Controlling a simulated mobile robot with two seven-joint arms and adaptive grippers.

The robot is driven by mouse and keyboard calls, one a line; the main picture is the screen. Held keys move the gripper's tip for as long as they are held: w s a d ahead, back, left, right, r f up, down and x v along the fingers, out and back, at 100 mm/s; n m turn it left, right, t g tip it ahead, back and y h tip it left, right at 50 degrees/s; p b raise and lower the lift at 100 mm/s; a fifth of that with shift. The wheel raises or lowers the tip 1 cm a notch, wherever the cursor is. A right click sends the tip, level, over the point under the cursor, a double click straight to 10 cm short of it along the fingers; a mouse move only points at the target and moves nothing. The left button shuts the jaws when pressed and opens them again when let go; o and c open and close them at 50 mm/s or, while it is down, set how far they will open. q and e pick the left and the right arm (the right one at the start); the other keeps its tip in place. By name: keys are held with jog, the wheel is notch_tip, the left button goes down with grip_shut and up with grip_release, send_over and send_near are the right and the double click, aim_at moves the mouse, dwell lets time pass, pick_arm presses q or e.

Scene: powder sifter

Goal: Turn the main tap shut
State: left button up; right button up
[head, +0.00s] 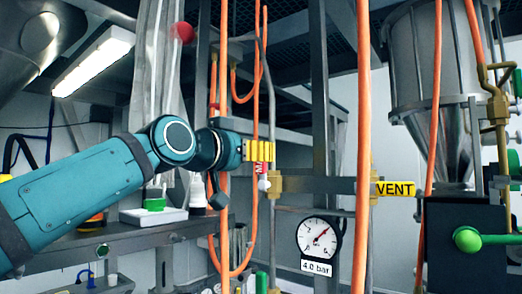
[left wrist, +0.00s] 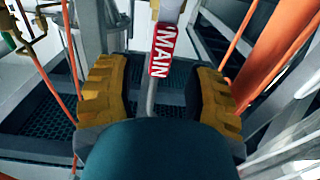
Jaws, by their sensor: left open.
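The main tap carries a red MAIN label (head: 261,168), with a pale fitting (head: 264,184) just below it in the head view. In the left wrist view, the MAIN label (left wrist: 162,50) sits on a grey bar running between my fingers. My left gripper (head: 260,151) has yellow ridged fingers and is at the label in the head view, partly covering the tap. In the left wrist view, my left gripper (left wrist: 163,85) is open, one finger on each side of the bar, with visible gaps. The tap's lower part is hidden. My right gripper is not in view.
Orange hoses (head: 362,120) hang close around the tap. A yellow VENT label (head: 395,189) is to the right on the same pipe line. A pressure gauge (head: 319,238) marked 4.0 bar is below. A green-knobbed lever (head: 467,239) and a steel hopper (head: 415,60) stand at right.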

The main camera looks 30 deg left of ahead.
aim_at(261, 174)
pick_arm(q)
jog(key=w, duration=0.3)
jog(key=shift+w+d, duration=0.1)
grip_shut()
